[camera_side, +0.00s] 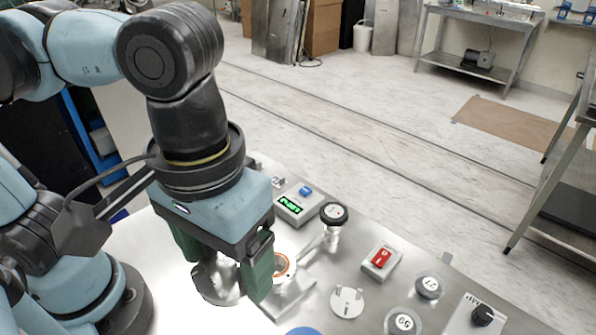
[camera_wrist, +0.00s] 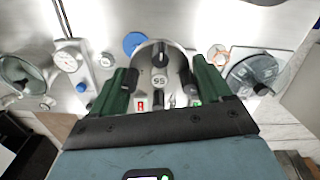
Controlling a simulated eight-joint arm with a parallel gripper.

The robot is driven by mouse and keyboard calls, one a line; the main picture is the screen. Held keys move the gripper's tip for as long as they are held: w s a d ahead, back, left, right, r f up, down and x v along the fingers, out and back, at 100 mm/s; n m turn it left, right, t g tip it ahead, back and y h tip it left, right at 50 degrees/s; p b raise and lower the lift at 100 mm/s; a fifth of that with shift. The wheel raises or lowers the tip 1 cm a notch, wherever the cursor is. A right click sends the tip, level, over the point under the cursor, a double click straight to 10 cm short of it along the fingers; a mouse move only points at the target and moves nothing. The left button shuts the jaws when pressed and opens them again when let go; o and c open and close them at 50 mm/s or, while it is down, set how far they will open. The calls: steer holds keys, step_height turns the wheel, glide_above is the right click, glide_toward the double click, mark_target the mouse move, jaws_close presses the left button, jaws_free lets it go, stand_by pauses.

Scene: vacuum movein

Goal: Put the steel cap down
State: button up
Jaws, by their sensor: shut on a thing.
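The steel cap (camera_side: 217,283) is a shiny, round grey piece between the green fingers of my gripper (camera_side: 227,278) in the side view. The fingers are shut on it, low over the bright metal table. The near finger hides part of it. In the wrist view my gripper (camera_wrist: 163,80) has one green finger on each side of a round steel shape (camera_wrist: 150,62). A dark knob, a 95 mark and small red and green marks show within that outline; I cannot tell whether they are reflections. Whether the cap touches the table cannot be told.
An orange-ringed round fitting (camera_side: 285,266) is just right of the fingers. A black-topped valve (camera_side: 334,213), a display box (camera_side: 297,204), a red switch (camera_side: 381,260) and a pale disc (camera_side: 348,302) stand farther right.

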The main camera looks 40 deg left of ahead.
steer(key=shift+r, duration=0.1)
stand_by(0.3)
steer(key=shift+w+f, duration=0.2)
steer(key=shift+w, duration=0.1)
steer(key=w+a+f+n, duration=0.2)
steer(key=f+n, duration=0.1)
steer(key=w+a+f+n, duration=0.2)
steer(key=w+n, duration=0.1)
steer(key=w+a+f+n, duration=0.2)
steer(key=w+f, duration=0.1)
steer(key=shift+w+a+f+n, duration=0.15)
steer(key=shift+a+f+n, duration=0.15)
steer(key=shift+n, duration=0.1)
steer(key=w+a+f, duration=0.2)
steer(key=a, duration=0.1)
steer(key=w+a+f, duration=0.2)
steer(key=w, duration=0.1)
steer(key=w+a+f, duration=0.2)
steer(key=a+f, duration=0.1)
steer(key=shift+w+a, duration=0.25)
steer(key=shift+a, duration=0.05)
steer(key=shift+f, duration=2)
